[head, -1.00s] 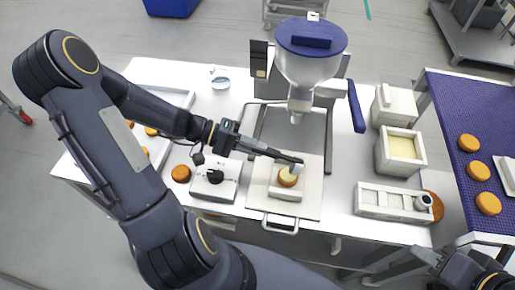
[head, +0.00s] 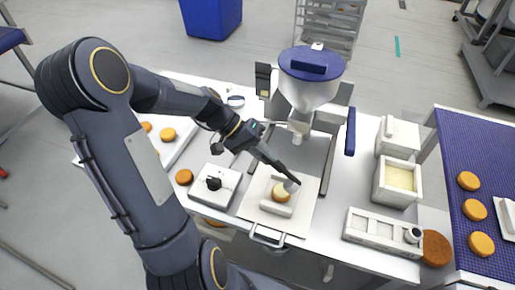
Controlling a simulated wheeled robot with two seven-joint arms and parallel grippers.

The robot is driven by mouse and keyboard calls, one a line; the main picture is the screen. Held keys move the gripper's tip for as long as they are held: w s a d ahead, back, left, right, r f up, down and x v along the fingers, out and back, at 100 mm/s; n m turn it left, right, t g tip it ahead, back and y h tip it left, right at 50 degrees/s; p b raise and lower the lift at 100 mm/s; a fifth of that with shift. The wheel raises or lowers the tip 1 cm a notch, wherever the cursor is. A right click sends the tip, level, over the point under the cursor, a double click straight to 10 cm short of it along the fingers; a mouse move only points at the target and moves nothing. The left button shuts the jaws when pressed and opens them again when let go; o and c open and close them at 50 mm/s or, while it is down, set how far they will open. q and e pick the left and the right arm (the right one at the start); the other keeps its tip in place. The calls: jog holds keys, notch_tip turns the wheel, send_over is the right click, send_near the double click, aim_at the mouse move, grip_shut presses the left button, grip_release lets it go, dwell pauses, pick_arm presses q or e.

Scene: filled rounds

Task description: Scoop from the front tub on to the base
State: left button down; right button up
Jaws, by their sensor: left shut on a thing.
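The base looks like the round golden-brown piece (head: 280,195), sitting in a white holder (head: 277,208) on a pale board at the table's front middle. My left gripper (head: 293,181) is shut on a small pale grey tool, likely the scoop (head: 291,187), just above the right side of the base. The tool covers part of the base, and I cannot tell whether they touch. The front tub (head: 398,194) is an open white box with pale yellow filling (head: 400,178), to the right. My right gripper is not in view.
A dispenser with a blue-topped hopper (head: 312,88) stands behind the base, its nozzle close by my left arm. A lidded white tub (head: 397,137) stands behind the front tub. A white rack (head: 370,229) lies in front. A blue belt (head: 470,150) carries brown rounds at right.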

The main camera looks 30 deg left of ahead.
pick_arm(q)
jog(key=d+r+y+p, duration=0.1)
jog(key=p, duration=0.1)
jog(key=w+d+r+y+p, duration=0.1)
jog(key=d+p, duration=0.1)
jog(key=d+r+g+y+p, duration=0.1)
jog(key=d+y+p, duration=0.1)
jog(key=p, duration=0.1)
jog(key=shift+w, duration=0.15)
jog(key=shift+w+d+r+g+y, duration=0.25)
jog(key=shift+d+r+y, duration=0.1)
jog(key=shift+d+y, duration=0.55)
jog(key=shift+w+d+r+g+y, duration=0.3)
jog(key=shift+d+y, duration=0.55)
jog(key=shift+y, duration=0.05)
jog(key=shift+w+d+r+g+y, duration=0.25)
jog(key=shift+d+r+y, duration=0.1)
jog(key=shift+d+y, duration=0.55)
